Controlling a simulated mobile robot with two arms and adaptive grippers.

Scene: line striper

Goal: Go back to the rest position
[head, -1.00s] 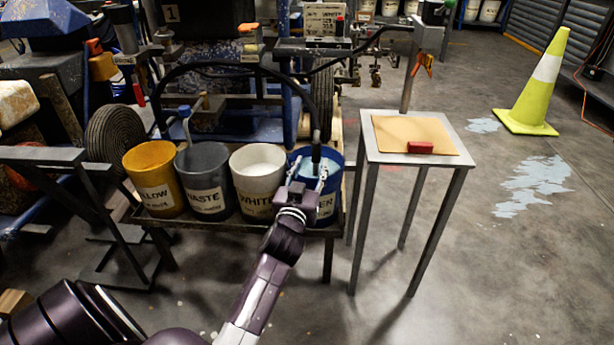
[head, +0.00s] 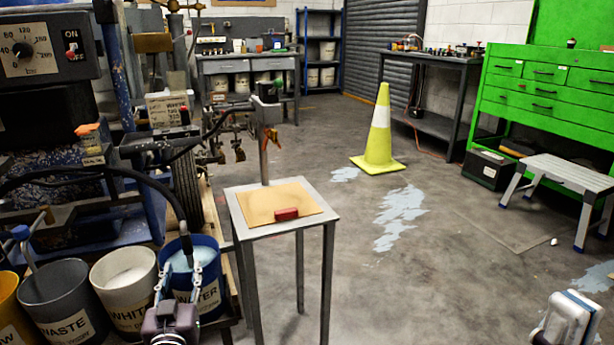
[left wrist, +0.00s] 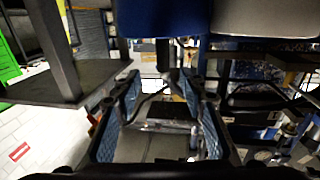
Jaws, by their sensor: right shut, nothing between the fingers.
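My left gripper (head: 176,277) is in front of the blue WATER bucket (head: 207,270) at the lower left of the head view. In the left wrist view its two blue-padded fingers (left wrist: 158,90) stand apart with nothing held between them. The blue bucket (left wrist: 160,15) and a pale bucket (left wrist: 262,18) show at the top there. A black hose (head: 182,222) ends in a nozzle hanging over the blue bucket. My right gripper (head: 566,318) shows partly at the lower right corner, away from any object, and is shut and empty.
A metal stand (head: 284,229) with a brown board and red block is right of the buckets. The white bucket (head: 125,300) and grey WASTE bucket (head: 65,310) stand left. A yellow cone (head: 379,135) and a step stool (head: 570,175) stand beyond open floor.

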